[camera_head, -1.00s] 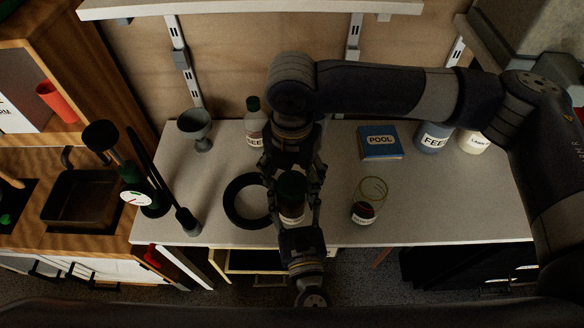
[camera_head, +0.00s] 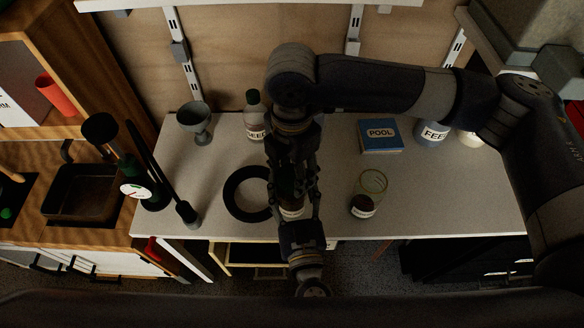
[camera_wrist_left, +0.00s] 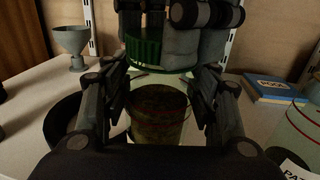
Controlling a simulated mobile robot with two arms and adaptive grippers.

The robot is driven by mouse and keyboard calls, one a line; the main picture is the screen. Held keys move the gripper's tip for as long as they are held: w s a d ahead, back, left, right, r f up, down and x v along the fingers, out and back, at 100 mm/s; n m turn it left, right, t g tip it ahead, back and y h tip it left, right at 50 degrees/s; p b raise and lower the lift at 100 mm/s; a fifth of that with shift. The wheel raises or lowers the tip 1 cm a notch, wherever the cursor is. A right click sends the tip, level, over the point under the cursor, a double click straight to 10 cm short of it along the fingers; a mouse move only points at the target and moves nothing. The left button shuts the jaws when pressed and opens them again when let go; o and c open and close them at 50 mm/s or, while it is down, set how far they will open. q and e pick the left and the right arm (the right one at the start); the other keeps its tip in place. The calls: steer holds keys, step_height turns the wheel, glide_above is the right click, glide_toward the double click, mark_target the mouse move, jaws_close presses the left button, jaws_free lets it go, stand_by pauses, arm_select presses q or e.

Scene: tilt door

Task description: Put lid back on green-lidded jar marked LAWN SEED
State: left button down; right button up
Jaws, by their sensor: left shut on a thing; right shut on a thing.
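The clear jar with dark brown contents (camera_wrist_left: 158,112) stands between the fingers of my left gripper (camera_wrist_left: 160,105), which is shut on it. In the head view the jar's pale label (camera_head: 292,213) shows below the grippers, its words unreadable; my left gripper (camera_head: 297,215) comes from the near side. My right gripper (camera_head: 293,178) reaches down from above and is shut on the ribbed green lid (camera_wrist_left: 143,50). In the left wrist view the lid is at the jar's mouth, a little left of its middle. Whether it is seated is hidden by the fingers.
A black ring-shaped thing (camera_head: 231,192) lies close left of the jar. Another clear jar (camera_head: 366,196) stands to the right.

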steer(key=m, duration=0.5)
steer(key=shift+m, duration=0.3)
steer(key=m, duration=0.3)
steer(key=shift+s, duration=0.1)
steer(key=m, duration=0.8)
steer(key=shift+m, duration=0.3)
steer(key=o, duration=1.2)
steer(key=shift+c, duration=0.2)
steer(key=shift+r, duration=2.25)
